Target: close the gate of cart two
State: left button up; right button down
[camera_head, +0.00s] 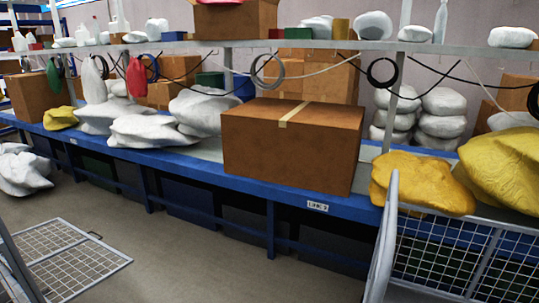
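Neither of my grippers is in view. A grey wire-mesh cart side (440,252) stands at the lower right, with a pale upright frame edge (383,245) at its left end. At the lower left, a separate mesh panel (70,262) in a grey frame is seen lying low over the floor, with a small dark handle or latch (95,236) at its far edge. A slanted grey post (17,268) stands beside it at the picture's edge. No cart number is readable, so I cannot tell which part is the gate of cart two.
A blue-edged bench (245,190) runs across the view, bearing a large cardboard box (292,143), white sacks (150,130) and yellow sacks (422,182). A shelf (240,43) with cables runs above. Bare floor (215,262) lies between the mesh panel and the cart side.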

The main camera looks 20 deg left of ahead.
aim_at(86, 237)
jog(key=i+j+u, duration=0.45)
jog(key=i, duration=0.4)
jog(key=i+u, duration=0.45)
jog(key=i, duration=0.4)
